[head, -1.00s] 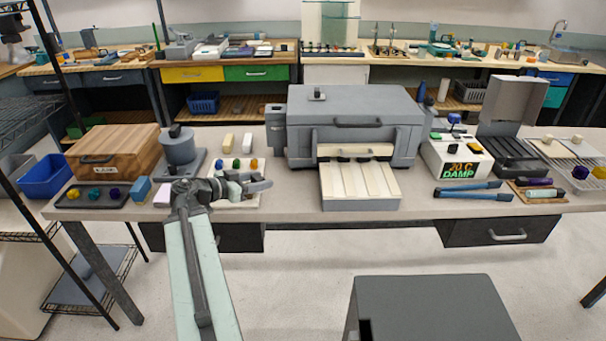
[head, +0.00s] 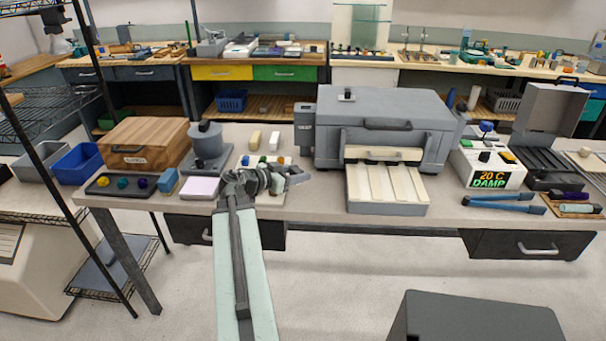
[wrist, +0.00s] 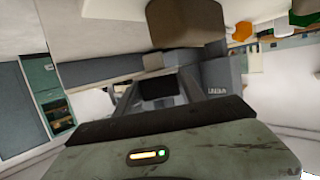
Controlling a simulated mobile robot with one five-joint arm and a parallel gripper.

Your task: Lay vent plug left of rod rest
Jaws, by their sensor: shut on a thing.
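My gripper (head: 292,180) is over the front of the bench, at the white tray with small coloured plugs (head: 262,160). In the wrist view its two fingers (wrist: 158,95) are shut with a dark thing (wrist: 158,86) between them; I cannot tell for sure that it is the vent plug. My gripper hides part of the tray. No piece is clearly marked as the rod rest. A ribbed cream bed (head: 386,186) lies in front of the grey kiln, and a small wooden tray (head: 603,209) with a purple and a pale green rod is at the far right.
The grey kiln (head: 385,120) stands right of my gripper. A lidded wooden box (head: 145,143), a grey stand (head: 207,150) and a pale pad (head: 200,188) are to the left. Blue tongs (head: 503,204) lie before the damp meter (head: 488,167). Bare bench shows between tray and kiln.

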